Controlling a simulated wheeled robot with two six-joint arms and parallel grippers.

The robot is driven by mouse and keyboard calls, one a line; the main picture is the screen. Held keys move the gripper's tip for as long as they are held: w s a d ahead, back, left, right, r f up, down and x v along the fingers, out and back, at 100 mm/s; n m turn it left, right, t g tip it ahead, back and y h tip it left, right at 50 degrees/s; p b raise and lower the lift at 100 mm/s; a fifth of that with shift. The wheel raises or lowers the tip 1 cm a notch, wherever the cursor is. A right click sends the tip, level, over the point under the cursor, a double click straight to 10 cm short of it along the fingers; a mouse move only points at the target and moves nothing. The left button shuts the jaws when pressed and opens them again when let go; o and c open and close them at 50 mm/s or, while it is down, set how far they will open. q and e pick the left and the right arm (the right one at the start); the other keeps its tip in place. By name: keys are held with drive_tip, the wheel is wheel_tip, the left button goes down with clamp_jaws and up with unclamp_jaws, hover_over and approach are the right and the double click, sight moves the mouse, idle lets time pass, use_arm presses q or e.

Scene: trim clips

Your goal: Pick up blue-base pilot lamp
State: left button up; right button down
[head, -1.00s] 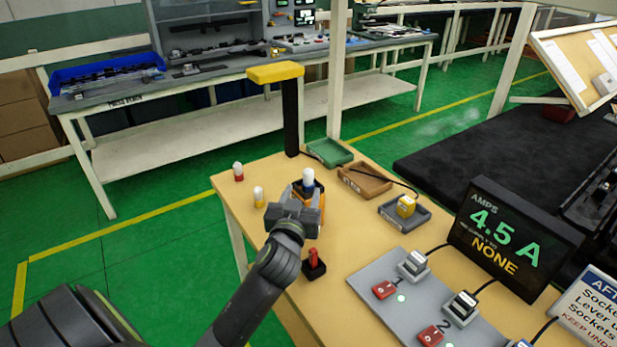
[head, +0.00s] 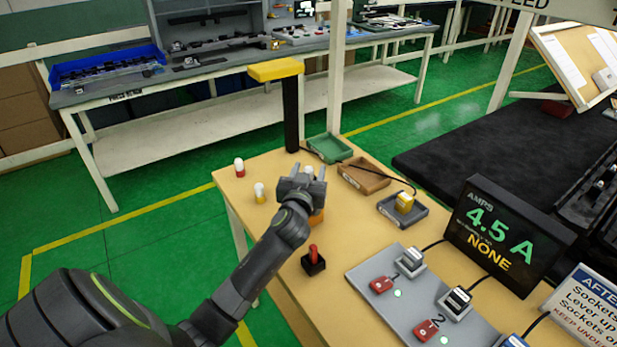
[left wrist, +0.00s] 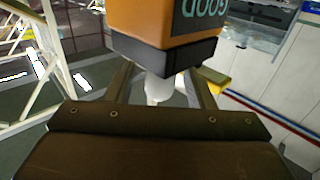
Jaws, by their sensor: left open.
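A white-topped lamp (head: 308,170) shows just past my left gripper (head: 306,177) in the head view. In the left wrist view, the white lamp (left wrist: 158,90) is between the two open fingers. Its base is hidden, so I cannot see a blue colour or tell whether the fingers touch it. An orange block (head: 317,217) with a dark band is partly hidden behind the gripper. This block (left wrist: 165,22) appears large at the top of the left wrist view, its lettering upside down. My right gripper is not in view.
A red-based lamp (head: 239,168) and a yellow-based lamp (head: 259,192) stand at the table's left edge. Green (head: 330,149), brown (head: 364,176) and grey (head: 403,212) trays lie behind and right. A black box with a red lever (head: 313,262) stands in front.

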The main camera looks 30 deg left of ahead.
use_arm(q)
drive_tip(key=c, duration=1)
drive_tip(key=shift+c, duration=0.2)
